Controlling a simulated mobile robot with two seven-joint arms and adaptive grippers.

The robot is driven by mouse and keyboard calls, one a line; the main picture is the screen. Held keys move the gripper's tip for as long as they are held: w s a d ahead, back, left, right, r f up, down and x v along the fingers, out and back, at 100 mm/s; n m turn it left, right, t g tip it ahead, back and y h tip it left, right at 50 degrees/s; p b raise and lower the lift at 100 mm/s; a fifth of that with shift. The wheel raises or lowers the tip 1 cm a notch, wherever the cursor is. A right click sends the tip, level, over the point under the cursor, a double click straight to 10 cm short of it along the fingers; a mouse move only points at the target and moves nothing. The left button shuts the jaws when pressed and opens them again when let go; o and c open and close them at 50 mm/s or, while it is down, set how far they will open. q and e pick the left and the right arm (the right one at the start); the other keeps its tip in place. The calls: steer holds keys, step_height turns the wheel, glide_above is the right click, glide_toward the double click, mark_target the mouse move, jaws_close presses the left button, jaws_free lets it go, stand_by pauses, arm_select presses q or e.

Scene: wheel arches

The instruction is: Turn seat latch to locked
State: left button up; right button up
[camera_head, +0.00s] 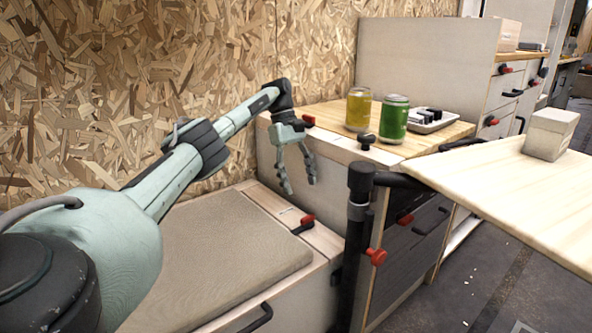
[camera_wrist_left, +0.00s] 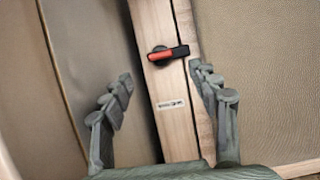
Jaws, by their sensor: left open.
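The seat latch (camera_head: 304,224), a small red and black turn lever, sits on the light wooden strip beside the seat cushion (camera_head: 215,250). In the left wrist view the latch (camera_wrist_left: 168,53) shows its lever lying across the strip, pointing right. A small printed label (camera_wrist_left: 171,104) is on the strip below it. My left gripper (camera_head: 300,187) is open and empty, pointing down above the bench near the latch. In the left wrist view its fingers (camera_wrist_left: 160,79) stand on either side of the strip, with the latch visible between and beyond the fingertips. My right gripper is not in view.
A yellow can (camera_head: 358,109), a green can (camera_head: 394,118) and a tray (camera_head: 432,119) stand on the counter. A black post (camera_head: 357,240) rises right of the bench. A wooden tabletop (camera_head: 510,190) with a box (camera_head: 550,134) extends at right. Other red latches are on the cabinets.

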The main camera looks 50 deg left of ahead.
arm_select(q)
steer(key=v, duration=0.3)
steer(key=shift+a+r, duration=0.1)
steer(key=shift+r, duration=0.05)
stand_by(0.6)
